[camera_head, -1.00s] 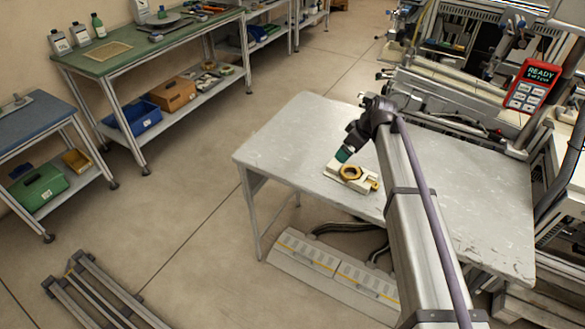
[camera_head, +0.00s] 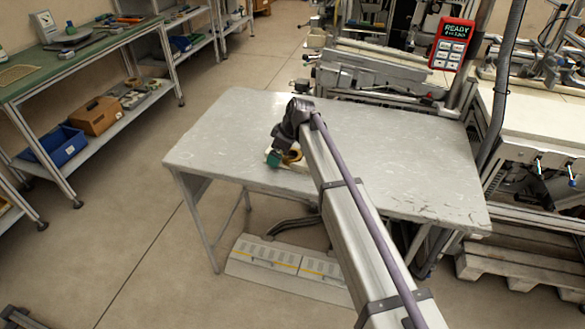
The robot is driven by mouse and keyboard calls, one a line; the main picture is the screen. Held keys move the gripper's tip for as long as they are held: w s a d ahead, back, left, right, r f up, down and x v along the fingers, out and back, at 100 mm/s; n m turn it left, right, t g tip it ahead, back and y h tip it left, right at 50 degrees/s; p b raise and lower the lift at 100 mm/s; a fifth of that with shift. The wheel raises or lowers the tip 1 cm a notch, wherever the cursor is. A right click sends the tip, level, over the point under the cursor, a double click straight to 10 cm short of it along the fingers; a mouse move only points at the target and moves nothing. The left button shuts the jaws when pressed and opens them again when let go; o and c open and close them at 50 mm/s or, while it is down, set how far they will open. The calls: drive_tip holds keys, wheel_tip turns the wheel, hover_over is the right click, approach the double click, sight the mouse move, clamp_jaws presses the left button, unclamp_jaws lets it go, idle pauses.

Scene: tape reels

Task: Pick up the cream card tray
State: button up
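The cream card tray (camera_head: 301,167) lies on the grey table (camera_head: 222,140) near its front edge, largely hidden by my arm. A gold-brown ring (camera_head: 292,156) sits on it, partly covered by the arm. My gripper (camera_head: 274,160), with a teal part at its end, points down at the tray's left end and overlaps it in this view. The fingers are too small and hidden to make out. I cannot tell whether they touch the tray.
The left and right parts of the table top are bare. Machinery (camera_head: 375,75) and a red READY panel (camera_head: 453,43) stand behind the table. A green workbench (camera_head: 90,60) is at the upper left. A wooden pallet (camera_head: 530,262) lies at the right.

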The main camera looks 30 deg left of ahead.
drive_tip(key=c, duration=0.8)
drive_tip(key=shift+o, duration=0.2)
drive_tip(key=shift+p, duration=0.3)
